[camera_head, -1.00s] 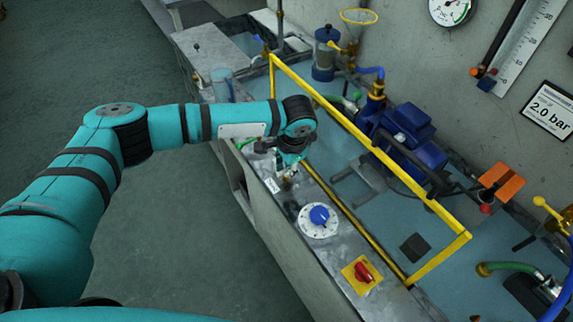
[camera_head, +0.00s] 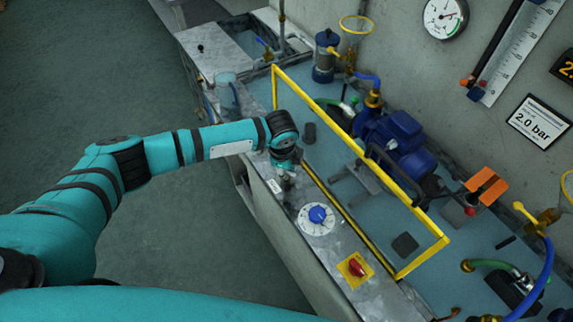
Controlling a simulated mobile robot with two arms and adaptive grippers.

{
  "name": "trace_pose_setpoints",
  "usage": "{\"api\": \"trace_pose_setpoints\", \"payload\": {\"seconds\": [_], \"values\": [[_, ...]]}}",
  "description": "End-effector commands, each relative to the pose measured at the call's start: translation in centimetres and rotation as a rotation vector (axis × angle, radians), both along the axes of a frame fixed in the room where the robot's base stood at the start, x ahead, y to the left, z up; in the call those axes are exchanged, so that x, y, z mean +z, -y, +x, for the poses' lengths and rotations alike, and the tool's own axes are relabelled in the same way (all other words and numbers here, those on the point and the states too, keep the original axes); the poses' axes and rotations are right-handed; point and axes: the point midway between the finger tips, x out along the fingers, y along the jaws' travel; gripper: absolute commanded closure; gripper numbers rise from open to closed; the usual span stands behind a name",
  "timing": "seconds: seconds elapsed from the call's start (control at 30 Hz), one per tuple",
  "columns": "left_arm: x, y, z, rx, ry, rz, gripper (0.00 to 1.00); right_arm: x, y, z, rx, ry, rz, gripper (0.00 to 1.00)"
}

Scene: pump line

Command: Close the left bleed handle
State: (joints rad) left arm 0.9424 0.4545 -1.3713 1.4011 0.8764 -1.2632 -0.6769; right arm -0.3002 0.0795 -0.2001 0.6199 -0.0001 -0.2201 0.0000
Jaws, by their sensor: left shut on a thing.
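My left gripper (camera_head: 287,182) points down at the top of the grey bench, just up and left of the white dial with the blue knob. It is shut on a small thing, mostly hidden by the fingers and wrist. I cannot tell whether this is the left bleed handle. A yellow lever (camera_head: 335,52) beside the blue pot at the back left and another yellow lever (camera_head: 525,211) at the right are both apart from the gripper. My right gripper is not in view.
A yellow guard rail (camera_head: 360,150) runs close beside my left wrist. The blue knob (camera_head: 318,214) and the red switch (camera_head: 356,267) sit on the bench's near strip. A blue pump (camera_head: 398,140) stands behind the rail. The floor at left is clear.

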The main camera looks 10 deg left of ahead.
Motion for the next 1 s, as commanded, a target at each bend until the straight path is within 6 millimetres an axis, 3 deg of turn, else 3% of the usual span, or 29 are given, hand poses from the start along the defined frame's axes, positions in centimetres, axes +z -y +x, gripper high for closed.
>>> {"api": "trace_pose_setpoints", "payload": {"seconds": [0.5, 1.0], "values": [[-0.01, -0.23, 0.13, -0.462, 0.001, -0.002, 1.00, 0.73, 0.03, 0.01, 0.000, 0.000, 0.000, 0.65], [0.03, -0.31, 0.23, -0.694, 0.001, 0.000, 1.00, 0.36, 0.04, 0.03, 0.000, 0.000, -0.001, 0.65]]}}
